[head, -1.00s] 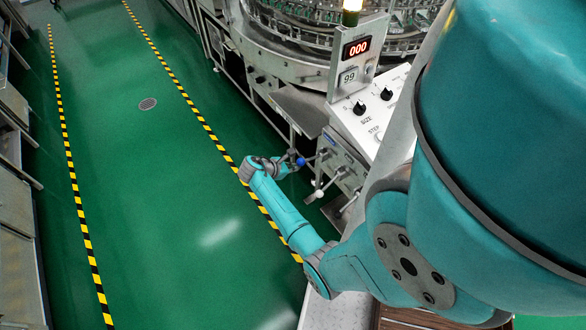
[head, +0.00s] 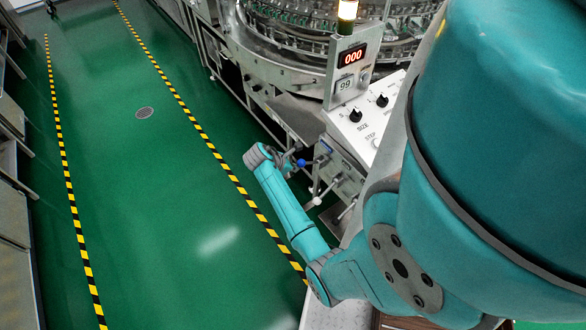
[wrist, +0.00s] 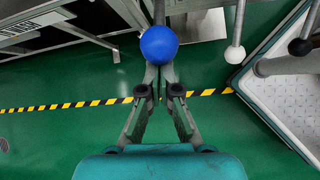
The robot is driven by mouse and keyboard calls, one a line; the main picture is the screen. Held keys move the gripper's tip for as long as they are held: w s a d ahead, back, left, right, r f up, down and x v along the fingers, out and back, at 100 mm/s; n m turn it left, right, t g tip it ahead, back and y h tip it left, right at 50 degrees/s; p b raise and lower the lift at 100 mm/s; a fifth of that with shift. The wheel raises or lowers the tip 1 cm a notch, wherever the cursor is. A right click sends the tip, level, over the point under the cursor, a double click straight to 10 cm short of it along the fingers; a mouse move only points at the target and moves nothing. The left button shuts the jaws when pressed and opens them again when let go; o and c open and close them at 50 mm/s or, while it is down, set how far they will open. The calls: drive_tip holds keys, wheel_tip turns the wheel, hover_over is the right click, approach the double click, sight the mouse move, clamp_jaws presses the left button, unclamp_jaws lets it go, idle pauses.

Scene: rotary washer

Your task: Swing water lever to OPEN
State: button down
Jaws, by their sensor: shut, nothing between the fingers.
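A lever with a blue ball knob (head: 301,162) sticks out from the front of the machine's control box. The blue knob also shows large in the wrist view (wrist: 159,45), at the top centre. My gripper (wrist: 159,76) is shut and empty, its two fingers meeting just below the knob in the picture. The knob covers part of the fingertips, so I cannot tell whether they touch it. In the head view my gripper (head: 289,165) is small and beside the blue knob. No OPEN marking is readable.
A white-knobbed lever (wrist: 235,54) and a black-knobbed lever (wrist: 299,47) stand to the right of the blue knob. The control box (head: 357,125) carries dials and a red display. The green floor (head: 180,200) with striped lines is clear.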

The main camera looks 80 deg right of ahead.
drive_tip(key=shift+d+r, duration=0.1)
drive_tip(key=shift+r, duration=0.05)
wheel_tip(320, 180, down, 3)
drive_tip(key=w+a, duration=0.2)
drive_tip(key=w, duration=0.1)
drive_tip(key=s+v, duration=0.1)
drive_tip(key=v, duration=0.8)
drive_tip(key=shift+d+r, duration=0.2)
drive_tip(key=shift+r, duration=0.2)
drive_tip(key=a+f+t, duration=0.6)
drive_tip(key=a+f, duration=0.1)
drive_tip(key=a, duration=0.6)
drive_tip(key=s+a+r+m+t+y, duration=0.1)
drive_tip(key=s+a+t, duration=0.15)
drive_tip(key=a, duration=0.35)
drive_tip(key=s+a+m+t, duration=0.1)
drive_tip(key=s+a+t, duration=0.15)
drive_tip(key=a, duration=0.45)
drive_tip(key=s+a+r+m+t+y, duration=0.1)
drive_tip(key=s+a+r, duration=0.3)
drive_tip(key=r, duration=0.4)
drive_tip(key=s+a+r+m+t+y, duration=0.2)
drive_tip(key=s+a+r+m+t, duration=0.1)
drive_tip(key=r, duration=0.5)
drive_tip(key=s+a+r+m+t+y, duration=0.2)
drive_tip(key=s+a+r+t, duration=0.2)
drive_tip(key=r, duration=0.4)
drive_tip(key=shift+s+a+r, duration=0.4)
drive_tip(key=shift+s+a, duration=0.05)
drive_tip(key=shift+a, duration=0.75)
